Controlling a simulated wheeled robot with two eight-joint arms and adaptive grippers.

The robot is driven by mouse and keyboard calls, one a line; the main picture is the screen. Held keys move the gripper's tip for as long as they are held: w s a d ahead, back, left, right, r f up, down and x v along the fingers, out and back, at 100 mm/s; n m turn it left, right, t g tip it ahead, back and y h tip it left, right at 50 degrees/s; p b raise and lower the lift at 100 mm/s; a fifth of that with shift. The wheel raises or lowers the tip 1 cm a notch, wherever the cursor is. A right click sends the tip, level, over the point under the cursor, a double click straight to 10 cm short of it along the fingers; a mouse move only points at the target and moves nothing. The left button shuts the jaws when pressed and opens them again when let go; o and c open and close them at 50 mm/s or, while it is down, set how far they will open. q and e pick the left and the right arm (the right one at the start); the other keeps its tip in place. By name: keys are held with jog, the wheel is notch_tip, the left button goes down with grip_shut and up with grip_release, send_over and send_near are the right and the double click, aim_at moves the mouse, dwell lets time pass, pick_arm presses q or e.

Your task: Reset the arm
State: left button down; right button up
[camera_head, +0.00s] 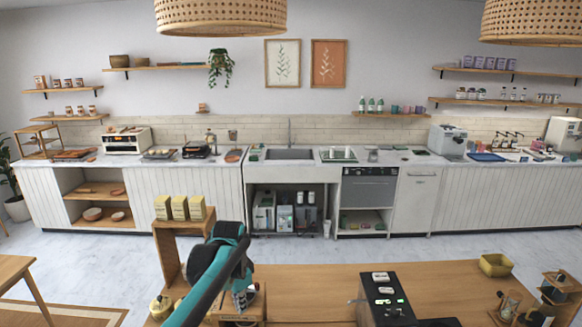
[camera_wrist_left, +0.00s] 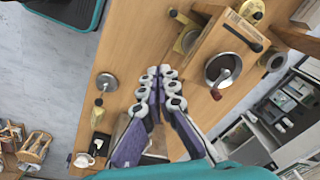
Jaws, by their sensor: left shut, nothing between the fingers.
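My left arm, teal and black, comes in from the bottom left in the head view. It bends at the top, and its gripper (camera_head: 241,299) hangs above the wooden table near the small wooden stand. In the left wrist view my left gripper (camera_wrist_left: 158,76) has its grey-and-purple fingers brought together, with nothing between them. The fingers point over the wooden tabletop (camera_wrist_left: 135,40). My right gripper is in neither view.
A shelf with yellow boxes (camera_head: 180,208) stands beside the arm. In the left wrist view a round metal-rimmed item (camera_wrist_left: 223,70) is right of the fingers. The table's middle is fairly clear.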

pick_arm(q)
jog(key=s+a+f+n+t+b, duration=0.2)
jog(key=s+f+n+b, duration=0.3)
jog(key=s+f+b, duration=0.3)
jog(key=s+a+f+n+t+b, duration=0.2)
jog(key=s+f+n+t+b, duration=0.2)
jog(key=s+f+b, duration=0.5)
jog(key=s+f+n, duration=0.1)
jog(key=s+f, duration=0.1)
jog(key=s, duration=0.5)
jog(key=shift+s+f, duration=0.15)
jog(key=shift+s, duration=0.05)
